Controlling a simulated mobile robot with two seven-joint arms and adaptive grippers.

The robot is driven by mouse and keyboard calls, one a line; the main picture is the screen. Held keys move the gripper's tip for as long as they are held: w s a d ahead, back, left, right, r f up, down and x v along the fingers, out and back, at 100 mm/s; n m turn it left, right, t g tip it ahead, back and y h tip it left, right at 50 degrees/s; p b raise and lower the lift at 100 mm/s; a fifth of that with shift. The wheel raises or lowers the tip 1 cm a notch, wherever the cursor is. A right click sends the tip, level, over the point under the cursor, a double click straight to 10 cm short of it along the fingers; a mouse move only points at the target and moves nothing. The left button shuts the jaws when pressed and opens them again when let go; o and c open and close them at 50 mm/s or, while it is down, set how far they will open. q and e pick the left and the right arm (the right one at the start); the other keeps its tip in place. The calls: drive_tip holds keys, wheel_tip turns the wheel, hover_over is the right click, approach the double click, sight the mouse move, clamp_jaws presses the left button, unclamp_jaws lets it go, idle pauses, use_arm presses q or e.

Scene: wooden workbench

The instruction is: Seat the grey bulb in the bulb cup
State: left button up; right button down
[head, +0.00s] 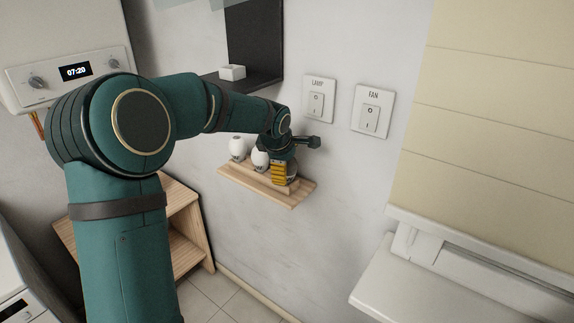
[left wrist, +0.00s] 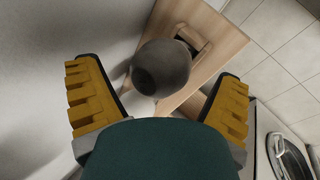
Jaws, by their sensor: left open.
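In the left wrist view a round grey bulb (left wrist: 162,66) with a darker end sits between the spread fingers of my left gripper (left wrist: 158,78). Gaps show on both sides of it, so the fingers are open and apart from it. In the head view my left gripper (head: 283,172) is at the right part of a small wooden wall shelf (head: 291,202) and hides most of what stands there. Two pale bulbs, one at the left (head: 237,147) and one nearer the gripper (head: 260,158), stand upright on the shelf. I cannot tell which item is the bulb cup. My right gripper is not in view.
Wall switches marked LAMP (head: 316,101) and FAN (head: 372,112) are above and right of the shelf. A dark wall niche (head: 255,50) holds a small white block (head: 232,72). A wooden cabinet (head: 190,225) stands below left.

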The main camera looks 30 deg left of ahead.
use_arm(q)
drive_tip(key=v, duration=1)
drive_tip(key=shift+s+r, duration=0.15)
drive_tip(key=shift+r, duration=0.05)
drive_tip(key=shift+f, duration=0.1)
